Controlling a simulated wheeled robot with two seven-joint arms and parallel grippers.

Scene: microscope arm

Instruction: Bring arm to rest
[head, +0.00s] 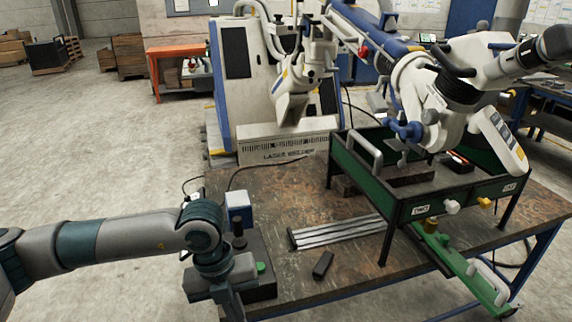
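The microscope arm (375,30) is a white and blue boom coming in from the top of the head view. It carries a white microscope head (440,95) with eyepieces pointing up and right. The head hangs over the green-walled tray (470,188) on the right of the table. A blue knob and a small handle show on the head's left side. My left arm reaches in from the left, and my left gripper (228,300) points down at the table's front left corner, away from the microscope. Its fingers are not clear and run toward the bottom edge. My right gripper is out of view.
The brown worktable (300,200) holds metal bars (338,231), a small black block (323,264) and a dark box with a green button (261,267) beside my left wrist. A white laser welder (255,85) stands behind.

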